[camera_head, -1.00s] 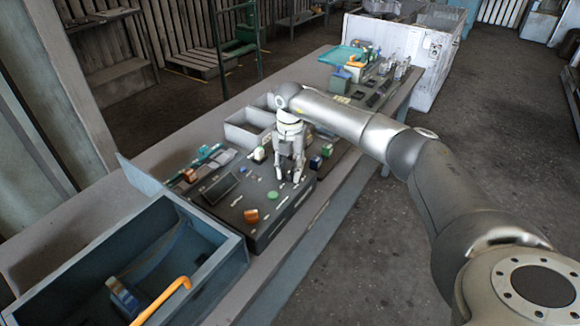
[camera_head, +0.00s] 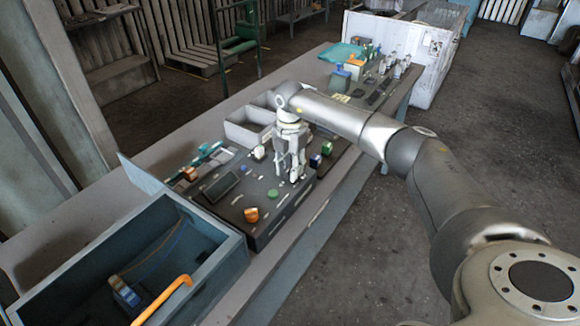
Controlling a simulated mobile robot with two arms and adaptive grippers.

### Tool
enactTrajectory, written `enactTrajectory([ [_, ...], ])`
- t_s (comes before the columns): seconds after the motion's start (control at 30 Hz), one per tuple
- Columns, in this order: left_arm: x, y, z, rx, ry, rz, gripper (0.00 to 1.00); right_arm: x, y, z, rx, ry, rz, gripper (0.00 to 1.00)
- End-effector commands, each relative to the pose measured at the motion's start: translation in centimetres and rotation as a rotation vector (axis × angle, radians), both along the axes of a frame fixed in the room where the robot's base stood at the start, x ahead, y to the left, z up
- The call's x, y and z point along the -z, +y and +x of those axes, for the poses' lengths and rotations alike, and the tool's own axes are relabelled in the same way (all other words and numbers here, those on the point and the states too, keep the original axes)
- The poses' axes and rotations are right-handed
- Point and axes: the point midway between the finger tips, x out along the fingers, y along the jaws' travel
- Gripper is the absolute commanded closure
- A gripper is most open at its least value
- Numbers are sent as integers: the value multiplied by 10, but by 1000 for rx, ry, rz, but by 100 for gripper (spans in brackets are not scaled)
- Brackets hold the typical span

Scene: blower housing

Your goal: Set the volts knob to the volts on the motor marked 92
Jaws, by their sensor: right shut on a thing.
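A dark control box (camera_head: 238,205) lies on the long bench. Its top has a dark display (camera_head: 220,187), a green button (camera_head: 271,195) and an orange knob (camera_head: 251,215). My right gripper (camera_head: 293,178) points down over the right part of this box, with its fingers shut at the box top. The scale marks and any motor marked 92 are too small to read. My left gripper is not in view.
A blue-grey open bin (camera_head: 222,235) with an orange bar (camera_head: 165,298) stands at the near left. Small blocks, one green (camera_head: 315,161), stand right of the gripper. Grey trays (camera_head: 240,134) lie behind. Several small parts stand at the bench's far end.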

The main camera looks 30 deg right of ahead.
Motion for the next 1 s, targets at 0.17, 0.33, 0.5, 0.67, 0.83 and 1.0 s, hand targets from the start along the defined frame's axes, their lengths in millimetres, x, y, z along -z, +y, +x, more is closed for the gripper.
enactTrajectory([
  [0.17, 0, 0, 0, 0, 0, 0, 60, -1, 0, 0, 1, -3, -1, 60],
  [0.33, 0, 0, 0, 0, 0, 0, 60, 0, 0, 0, 0, -1, -1, 46],
  [0.5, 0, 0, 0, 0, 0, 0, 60, 0, 0, 0, -1, -1, 0, 46],
  [0.67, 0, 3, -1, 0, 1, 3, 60, -5, 0, 1, -1, -2, 0, 46],
  [0.83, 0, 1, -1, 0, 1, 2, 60, -30, 0, 1, -1, -5, 1, 46],
  [1.0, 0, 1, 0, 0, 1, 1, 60, -68, 0, 1, -1, -5, 0, 46],
])
